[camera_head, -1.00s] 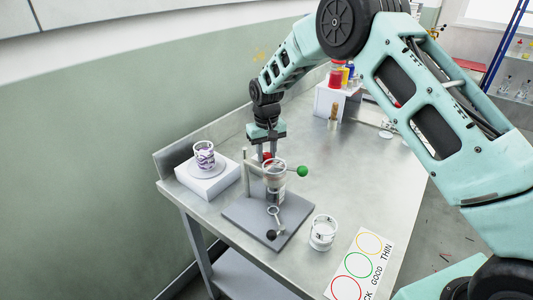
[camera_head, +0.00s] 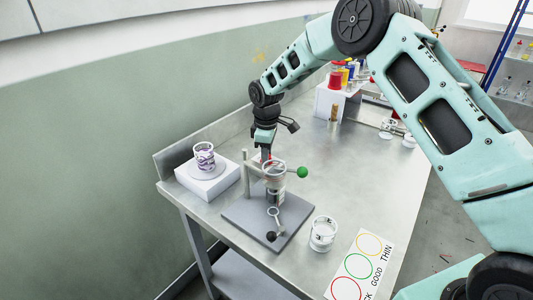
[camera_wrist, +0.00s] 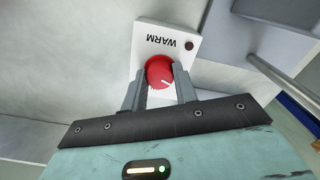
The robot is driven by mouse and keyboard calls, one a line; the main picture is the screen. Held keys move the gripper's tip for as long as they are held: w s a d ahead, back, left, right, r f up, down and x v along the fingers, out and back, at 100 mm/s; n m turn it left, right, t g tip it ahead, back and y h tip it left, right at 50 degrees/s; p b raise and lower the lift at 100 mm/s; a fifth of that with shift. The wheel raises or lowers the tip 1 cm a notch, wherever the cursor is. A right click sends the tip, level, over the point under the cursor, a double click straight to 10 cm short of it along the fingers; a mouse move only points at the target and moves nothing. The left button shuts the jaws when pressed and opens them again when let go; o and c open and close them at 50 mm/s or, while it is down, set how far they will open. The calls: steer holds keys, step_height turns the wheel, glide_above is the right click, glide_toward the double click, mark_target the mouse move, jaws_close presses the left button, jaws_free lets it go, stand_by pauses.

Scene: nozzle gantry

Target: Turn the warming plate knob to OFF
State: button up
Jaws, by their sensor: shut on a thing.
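The red warming plate knob (camera_wrist: 159,71) sits on a white panel (camera_wrist: 151,36) marked WARM in the wrist view. Its white pointer mark points to the lower right of that picture. A small dark red lamp (camera_wrist: 189,45) is on the panel beside the lettering and looks unlit. My gripper (camera_wrist: 159,86) is shut on the knob, one finger on each side. In the head view my gripper (camera_head: 265,153) points down behind the gantry's clear cup, and only a speck of red shows there. No OFF mark is readable.
The gantry stand (camera_head: 248,215) with a clear cup (camera_head: 274,170) and a green ball (camera_head: 302,172) is close in front of my gripper. A white box (camera_head: 194,188) bears a purple-streaked beaker (camera_head: 204,155) at left. An empty beaker (camera_head: 323,233) stands right of the stand, near a colour card (camera_head: 383,257).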

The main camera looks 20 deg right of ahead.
steer(key=shift+n, duration=1.9)
steer(key=o, duration=1)
steer(key=shift+c, duration=0.2)
steer(key=shift+r, duration=0.15)
step_height(320, 180, up, 17)
steer(key=b, duration=0.2)
steer(key=shift+r, duration=0.1)
